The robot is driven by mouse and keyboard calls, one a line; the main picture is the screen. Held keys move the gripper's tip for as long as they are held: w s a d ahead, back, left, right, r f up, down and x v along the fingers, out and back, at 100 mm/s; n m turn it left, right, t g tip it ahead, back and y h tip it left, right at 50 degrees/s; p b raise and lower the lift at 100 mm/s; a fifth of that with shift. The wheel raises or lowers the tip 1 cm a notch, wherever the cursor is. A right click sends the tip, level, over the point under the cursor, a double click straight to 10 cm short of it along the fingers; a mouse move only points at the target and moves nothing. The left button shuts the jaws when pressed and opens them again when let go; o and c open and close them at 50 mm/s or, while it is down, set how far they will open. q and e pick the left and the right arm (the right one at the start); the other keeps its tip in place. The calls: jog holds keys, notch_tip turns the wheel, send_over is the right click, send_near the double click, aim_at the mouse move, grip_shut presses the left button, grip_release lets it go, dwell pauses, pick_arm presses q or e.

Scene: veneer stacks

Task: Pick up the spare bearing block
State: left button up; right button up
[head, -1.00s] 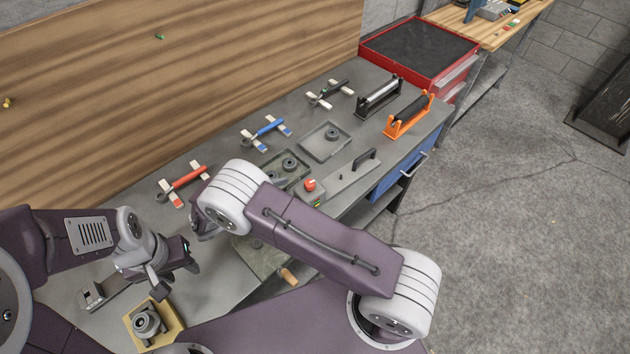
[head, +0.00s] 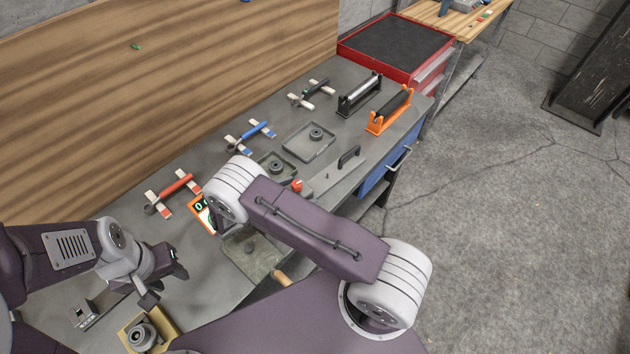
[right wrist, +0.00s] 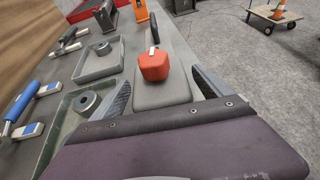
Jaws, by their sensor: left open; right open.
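A grey block with a round bearing (head: 141,336), which looks like a bearing block, sits in a yellowish open box (head: 166,319) at the bottom left of the head view. I cannot tell whether it is the spare one. My left gripper (head: 178,264) is open and empty above the bench, up and to the right of that box. My right gripper (right wrist: 163,90) is open in the right wrist view, its fingers on either side of a red block-shaped knob (right wrist: 154,66), with no grip on it. In the head view my right arm hides the right gripper.
A green tray (right wrist: 60,132) and a grey tray (right wrist: 98,69) each hold a grey ring part. A small grey block (head: 83,314) lies left of the yellowish box. An orange meter (head: 201,214) is partly behind my right arm. Black and orange roller stands (head: 388,112) stand farther back.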

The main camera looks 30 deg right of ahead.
jog(key=shift+x, duration=0.9)
jog(key=shift+a, duration=0.1)
grip_shut()
jog(key=shift+r, duration=0.15)
jog(key=shift+r, duration=0.1)
